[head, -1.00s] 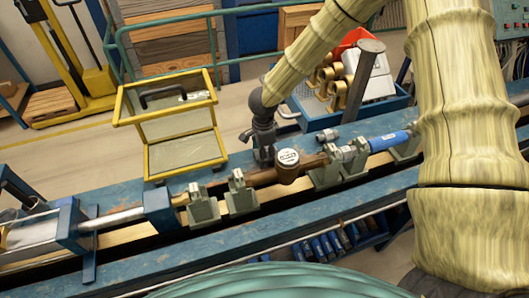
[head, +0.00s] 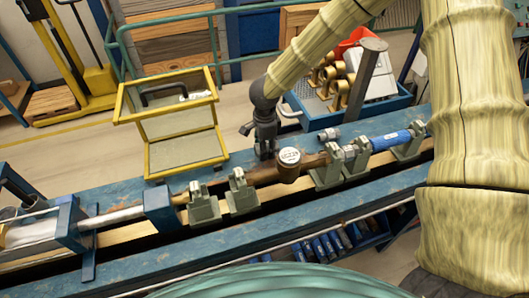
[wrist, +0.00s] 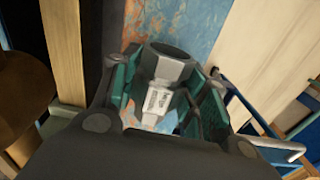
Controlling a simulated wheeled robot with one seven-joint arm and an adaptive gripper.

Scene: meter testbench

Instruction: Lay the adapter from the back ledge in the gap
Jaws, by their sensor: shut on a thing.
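My gripper (head: 265,150) is behind the pipe line, just left of the meter. In the wrist view its green-padded fingers (wrist: 165,95) are shut on a grey metal adapter (wrist: 172,68) with a pale label. The adapter is hidden by the gripper in the head view. The brown meter (head: 289,156) with a round white face sits in line on the bench.
Another small grey fitting (head: 328,134) lies on the back ledge behind the meter. A blue pipe piece (head: 390,140) lies in line at right. A yellow-framed open case (head: 180,153) stands behind at left, a blue tray (head: 310,115) with brass parts behind at right.

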